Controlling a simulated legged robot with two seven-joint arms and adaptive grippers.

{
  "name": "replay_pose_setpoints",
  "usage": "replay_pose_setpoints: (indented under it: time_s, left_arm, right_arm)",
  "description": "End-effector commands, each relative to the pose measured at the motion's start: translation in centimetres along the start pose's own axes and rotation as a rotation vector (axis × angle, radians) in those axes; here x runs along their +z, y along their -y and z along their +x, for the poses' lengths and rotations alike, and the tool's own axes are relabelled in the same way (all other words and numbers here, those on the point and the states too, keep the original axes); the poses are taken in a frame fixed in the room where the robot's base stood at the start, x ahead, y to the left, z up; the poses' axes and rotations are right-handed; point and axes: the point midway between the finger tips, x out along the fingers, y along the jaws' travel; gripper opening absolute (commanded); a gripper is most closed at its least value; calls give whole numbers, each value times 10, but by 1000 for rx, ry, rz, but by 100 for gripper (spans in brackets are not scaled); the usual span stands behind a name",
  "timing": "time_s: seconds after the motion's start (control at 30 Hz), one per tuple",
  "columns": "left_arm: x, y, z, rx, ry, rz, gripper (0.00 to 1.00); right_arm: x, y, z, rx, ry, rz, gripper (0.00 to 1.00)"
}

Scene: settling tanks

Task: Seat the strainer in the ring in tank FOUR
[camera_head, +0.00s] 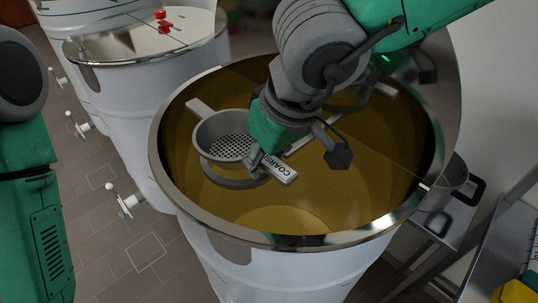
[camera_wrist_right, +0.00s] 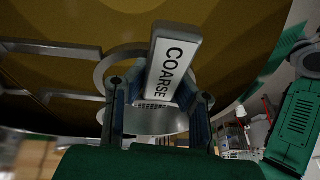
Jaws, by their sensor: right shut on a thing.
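The strainer (camera_head: 233,132) is a grey round bowl with a perforated bottom, a lug on its far side and a handle tag reading COARSE (camera_head: 279,168). My right gripper (camera_head: 262,160) is shut on its handle. In the right wrist view the tag (camera_wrist_right: 172,67) stands between my fingers (camera_wrist_right: 160,103), and part of the bowl (camera_wrist_right: 146,122) shows beyond. A grey ring (camera_head: 222,180) shows just below and nearer than the bowl, inside the tank (camera_head: 167,196). The bowl looks offset from the ring; whether they touch I cannot tell. The tank's number is not visible. My left gripper is out of view.
Amber liquid (camera_head: 310,213) fills the tank inside its shiny rim. A neighbouring tank with a red valve (camera_head: 163,20) stands at upper left. A metal pot (camera_head: 441,196) and side table (camera_head: 500,240) are at right. Tiled floor (camera_head: 125,255) is clear at lower left.

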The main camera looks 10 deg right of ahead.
Motion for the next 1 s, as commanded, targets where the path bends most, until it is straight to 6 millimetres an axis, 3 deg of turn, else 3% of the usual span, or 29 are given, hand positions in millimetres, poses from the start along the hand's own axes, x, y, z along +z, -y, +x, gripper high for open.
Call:
replay_pose_setpoints:
  time_s: [0.67, 0.7, 0.77, 1.0]
  left_arm:
    - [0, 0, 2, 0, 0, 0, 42]
    - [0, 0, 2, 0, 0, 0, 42]
    - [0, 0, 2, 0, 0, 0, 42]
    - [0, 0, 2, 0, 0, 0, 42]
  right_arm:
    - [6, -3, 16, -2, -1, 1, 0]
    - [6, -2, 16, -1, -1, 1, 22]
    - [5, -2, 16, -1, -1, 1, 43]
    - [6, -4, 16, -3, -1, 1, 43]
